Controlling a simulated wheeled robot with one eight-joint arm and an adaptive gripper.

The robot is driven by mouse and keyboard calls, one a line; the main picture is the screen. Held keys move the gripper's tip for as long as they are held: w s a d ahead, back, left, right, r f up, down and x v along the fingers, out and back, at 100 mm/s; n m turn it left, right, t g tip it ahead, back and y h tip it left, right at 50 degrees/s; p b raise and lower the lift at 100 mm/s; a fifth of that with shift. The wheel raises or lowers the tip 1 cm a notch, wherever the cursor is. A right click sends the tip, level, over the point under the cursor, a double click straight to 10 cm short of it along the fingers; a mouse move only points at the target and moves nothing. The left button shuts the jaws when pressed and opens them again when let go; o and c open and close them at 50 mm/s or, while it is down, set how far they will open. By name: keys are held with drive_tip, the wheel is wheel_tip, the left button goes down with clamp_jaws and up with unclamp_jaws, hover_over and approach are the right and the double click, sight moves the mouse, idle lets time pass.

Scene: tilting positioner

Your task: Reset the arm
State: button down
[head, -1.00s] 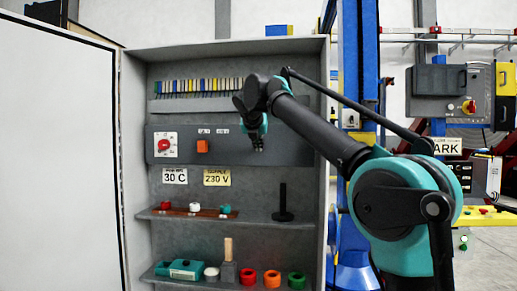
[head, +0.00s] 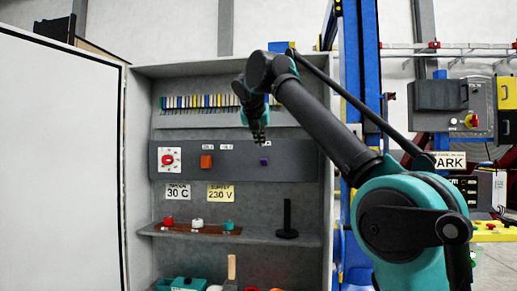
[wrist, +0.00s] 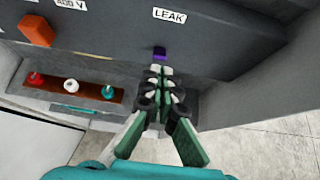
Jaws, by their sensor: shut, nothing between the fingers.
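My gripper (head: 259,137) is shut and empty, hanging in front of the grey panel (head: 185,165) of the open cabinet. In the wrist view, its closed fingers (wrist: 161,85) point toward a small purple button (wrist: 159,53) below a LEAK label (wrist: 169,15). In the head view, the purple button (head: 264,161) shows just below and right of the fingertips. Whether the fingers touch the button I cannot tell. An orange switch (head: 206,161) and a red knob on a white plate (head: 168,159) sit further left on the panel.
A shelf below the panel holds red, white and teal knobs (head: 197,223) and a black post (head: 287,220). The cabinet door (head: 60,160) stands open at left. A PARK sign (head: 449,160) and a grey control box (head: 450,105) are at right.

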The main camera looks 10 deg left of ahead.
idle(0.5)
drive_tip(key=s+d+f+m+g, duration=0.1)
drive_tip(key=d+f+m, duration=0.5)
drive_tip(key=f, duration=0.6)
drive_tip(key=s+d+f+m+g+h, duration=0.1)
drive_tip(key=d+f+m+g, duration=0.1)
drive_tip(key=d+f+m, duration=0.75)
drive_tip(key=s+d+f+m+g, duration=0.1)
drive_tip(key=d+f+m, duration=0.25)
drive_tip(key=f, duration=1.15)
drive_tip(key=s+d+f+m+g, duration=0.1)
drive_tip(key=s+d+f+m, duration=0.3)
drive_tip(key=s+f+m, duration=0.4)
drive_tip(key=s+d+f+m+g+y, duration=0.1)
drive_tip(key=s+d+f+m, duration=0.3)
drive_tip(key=s+f, duration=1.4)
wheel_tip(320, 180, down, 4)
drive_tip(key=m, duration=0.4)
drive_tip(key=shift+s+d+g+y, duration=0.15)
drive_tip(key=shift+s+g+y, duration=0.15)
drive_tip(key=shift+g, duration=0.1)
